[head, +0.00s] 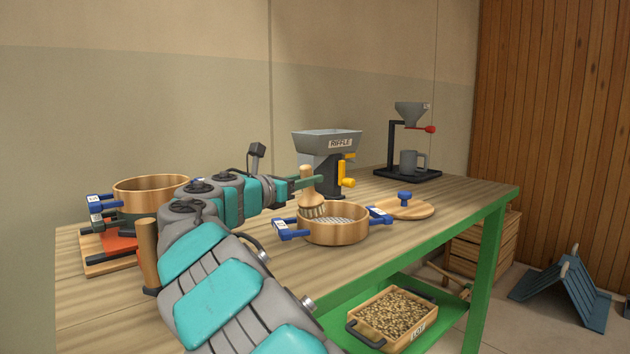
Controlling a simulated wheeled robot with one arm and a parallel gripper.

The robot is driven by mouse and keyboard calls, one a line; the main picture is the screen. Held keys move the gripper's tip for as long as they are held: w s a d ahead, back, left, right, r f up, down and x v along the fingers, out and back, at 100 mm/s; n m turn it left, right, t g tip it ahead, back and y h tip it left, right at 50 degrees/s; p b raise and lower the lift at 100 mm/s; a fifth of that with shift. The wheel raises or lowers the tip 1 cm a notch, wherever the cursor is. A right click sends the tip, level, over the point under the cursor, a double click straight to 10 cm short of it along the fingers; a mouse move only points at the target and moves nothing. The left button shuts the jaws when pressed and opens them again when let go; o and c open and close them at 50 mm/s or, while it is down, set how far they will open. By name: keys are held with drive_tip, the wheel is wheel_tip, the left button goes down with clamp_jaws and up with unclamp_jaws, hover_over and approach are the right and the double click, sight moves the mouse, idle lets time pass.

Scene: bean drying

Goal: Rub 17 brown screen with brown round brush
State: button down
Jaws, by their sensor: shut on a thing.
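A round brown wooden screen (338,237) with a mesh floor and blue clamp handles sits on the wooden table; its tag is too small to read. My gripper (307,181) is shut on the brown round brush (312,201) by its handle, above the left back part of this screen. The brush is upright with its bristles down at the mesh; I cannot tell whether they touch it. A second brown round screen (150,190) with blue clamps stands at the table's left end, partly hidden by my arm.
A black stand (392,150) with funnel and mug is farther back. A wooden post (148,252) rises near my arm. A bean tray (395,318) is on the green lower shelf.

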sight(310, 175)
drive_tip(key=shift+s+d+r, duration=0.1)
drive_tip(key=shift+s+d, duration=0.1)
drive_tip(key=shift+s, duration=0.65)
drive_tip(key=shift+d, duration=5.35)
drive_tip(key=s+a+r, duration=0.1)
drive_tip(key=a, duration=0.9)
drive_tip(key=shift+s+a+r, duration=0.15)
drive_tip(key=shift+s+a, duration=0.05)
drive_tip(key=shift+a, duration=0.05)
wheel_tip(310, 175, up, 6)
drive_tip(key=shift+r, duration=0.1)
drive_tip(key=shift+r, duration=1.45)
